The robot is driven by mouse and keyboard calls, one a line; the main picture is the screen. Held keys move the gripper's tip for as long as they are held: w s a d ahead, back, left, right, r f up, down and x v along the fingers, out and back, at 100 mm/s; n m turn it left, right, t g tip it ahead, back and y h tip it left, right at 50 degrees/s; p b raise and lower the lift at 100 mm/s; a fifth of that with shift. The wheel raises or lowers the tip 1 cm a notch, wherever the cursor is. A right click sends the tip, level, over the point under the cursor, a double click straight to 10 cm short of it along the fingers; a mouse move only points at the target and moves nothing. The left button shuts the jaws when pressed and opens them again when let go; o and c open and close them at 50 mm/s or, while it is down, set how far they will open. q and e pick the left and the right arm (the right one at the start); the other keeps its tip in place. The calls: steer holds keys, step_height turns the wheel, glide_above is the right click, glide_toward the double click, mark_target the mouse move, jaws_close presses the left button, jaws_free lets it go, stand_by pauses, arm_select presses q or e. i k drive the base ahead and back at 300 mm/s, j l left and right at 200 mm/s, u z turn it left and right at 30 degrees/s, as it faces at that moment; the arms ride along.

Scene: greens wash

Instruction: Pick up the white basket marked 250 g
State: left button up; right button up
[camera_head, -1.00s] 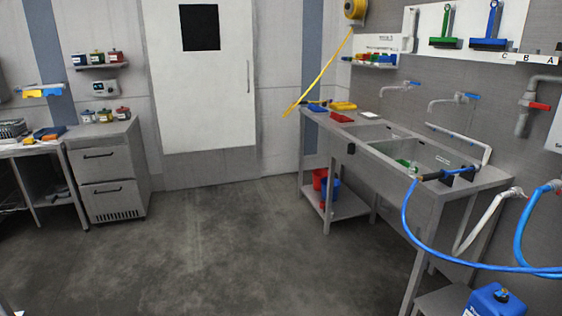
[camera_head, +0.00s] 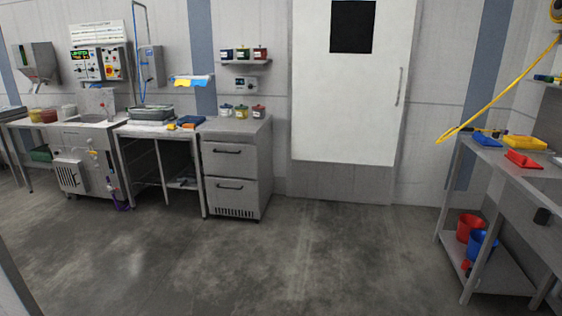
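I cannot make out a white basket marked 250 g in the head view. A small whitish container (camera_head: 68,111) stands on the machine counter at the far left, but no marking on it is readable. A dark grey basket or tray (camera_head: 152,113) sits on the table left of the drawer cabinet. Neither of my grippers is in view.
A steel drawer cabinet (camera_head: 236,165) stands left of the white door (camera_head: 352,90). The sink bench (camera_head: 470,200) is at the right, with a red bucket (camera_head: 467,227) and a blue bucket (camera_head: 482,244) on its lower shelf. The middle floor (camera_head: 290,260) is clear.

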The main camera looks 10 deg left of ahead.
mark_target(71, 111)
steer(key=i+u, duration=0.2)
steer(key=i, duration=0.3)
steer(key=i+u, duration=0.2)
steer(key=i, duration=0.35)
steer(key=i+l+u, duration=0.2)
steer(key=i, duration=0.3)
steer(key=i+l+u, duration=0.2)
steer(key=i, duration=0.3)
steer(key=j, duration=0.1)
